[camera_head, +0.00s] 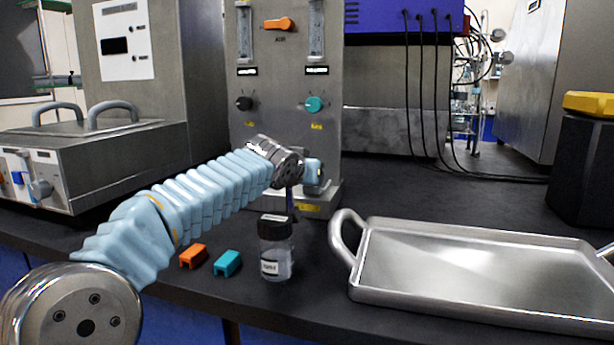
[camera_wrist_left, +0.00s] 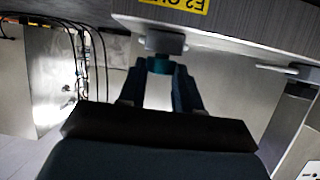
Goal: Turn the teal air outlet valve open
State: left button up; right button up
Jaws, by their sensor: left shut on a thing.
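A small teal valve handle (camera_wrist_left: 160,65) shows in the left wrist view, below a grey fitting (camera_wrist_left: 165,42) on the metal panel. A yellow label, upside down in that view, sits beside it. My left gripper (camera_wrist_left: 159,76) has its two dark fingers closed on the teal handle from either side. In the head view my left arm reaches to the low front of the grey panel (camera_head: 285,130), and the wrist and gripper (camera_head: 313,178) hide the handle there. How far the handle is turned cannot be told. My right gripper is not in view.
A teal knob (camera_head: 314,104), a black knob (camera_head: 244,103) and an orange lever (camera_head: 279,24) are higher on the panel. A dark-capped jar (camera_head: 276,262), an orange clip (camera_head: 193,256) and a teal clip (camera_head: 227,263) stand near the gripper. A metal tray (camera_head: 480,232) lies right.

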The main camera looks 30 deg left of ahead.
pick_arm(q)
jog(key=n+y+b, duration=0.1)
jog(key=y+b, duration=0.1)
jog(key=b, duration=0.1)
jog(key=shift+w+d+f+n+g, duration=0.1)
jog(key=shift+d+f+n+g, duration=0.15)
jog(key=shift+d+n+g, duration=0.15)
jog(key=shift+r+n+g+y+b, duration=0.2)
jog(key=shift+n+g+y+b, duration=0.2)
jog(key=shift+n+y+b, duration=0.45)
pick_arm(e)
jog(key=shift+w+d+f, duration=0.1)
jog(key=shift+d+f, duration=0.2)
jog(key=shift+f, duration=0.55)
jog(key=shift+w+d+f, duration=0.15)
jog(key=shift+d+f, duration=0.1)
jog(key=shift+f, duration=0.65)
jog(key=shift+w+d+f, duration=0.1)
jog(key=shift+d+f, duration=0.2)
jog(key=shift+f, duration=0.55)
pick_arm(q)
jog(key=o, duration=1)
jog(key=shift+o, duration=0.2)
